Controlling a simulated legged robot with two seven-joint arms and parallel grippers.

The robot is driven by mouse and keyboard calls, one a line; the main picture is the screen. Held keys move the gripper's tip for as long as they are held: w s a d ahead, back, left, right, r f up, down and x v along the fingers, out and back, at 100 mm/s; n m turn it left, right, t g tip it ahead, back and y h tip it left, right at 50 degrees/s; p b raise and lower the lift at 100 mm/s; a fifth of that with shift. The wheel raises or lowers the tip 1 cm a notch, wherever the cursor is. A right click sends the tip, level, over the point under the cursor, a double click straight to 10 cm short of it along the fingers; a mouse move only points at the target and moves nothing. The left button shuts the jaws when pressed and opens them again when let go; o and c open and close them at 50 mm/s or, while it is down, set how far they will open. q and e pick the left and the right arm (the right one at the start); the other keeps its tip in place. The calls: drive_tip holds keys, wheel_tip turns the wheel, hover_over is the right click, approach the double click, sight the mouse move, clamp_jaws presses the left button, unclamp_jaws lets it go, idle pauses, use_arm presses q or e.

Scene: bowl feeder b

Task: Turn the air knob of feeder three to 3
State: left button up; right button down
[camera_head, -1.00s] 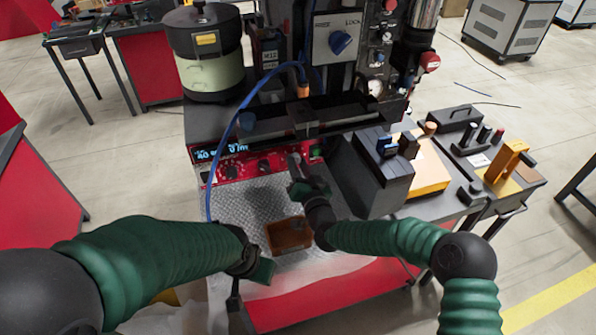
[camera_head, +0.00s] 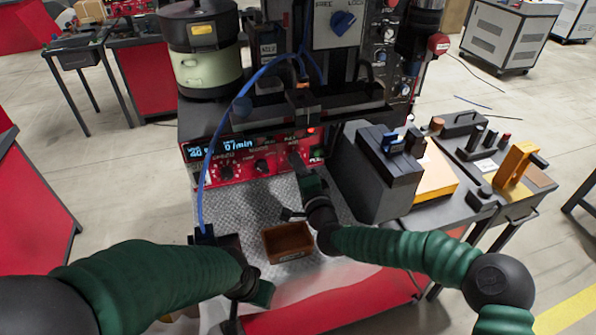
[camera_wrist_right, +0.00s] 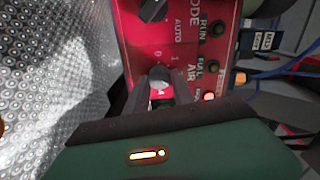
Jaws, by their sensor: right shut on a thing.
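The red control panel (camera_head: 240,170) of the feeder carries a lit display (camera_head: 215,148) and a row of dark knobs. My right gripper (camera_head: 296,162) reaches its right part and hides the knob there in the head view. The jaws of my right gripper (camera_wrist_right: 161,94) are shut on this knob from both sides. My left gripper (camera_head: 250,285) hangs low at the front; its jaw state is unclear.
A brown bin (camera_head: 288,242) stands on the textured metal plate (camera_head: 250,205) below the panel. A dark grey box (camera_head: 375,180) stands close to the right of my right gripper. A blue hose (camera_head: 212,150) hangs at the left of the panel.

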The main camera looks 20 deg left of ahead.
drive_tip(key=shift+w+d+m+b, duration=0.15)
drive_tip(key=shift+m+b, duration=0.2)
drive_tip(key=shift+m, duration=0.45)
drive_tip(key=c, duration=1.4)
unclamp_jaws()
drive_tip(key=o, duration=0.3)
drive_tip(key=shift+w+f, duration=0.1)
drive_tip(key=shift+f, duration=0.05)
drive_tip(key=shift+s, duration=0.2)
drive_tip(key=v, duration=1.6)
drive_tip(key=shift+s+d, duration=0.2)
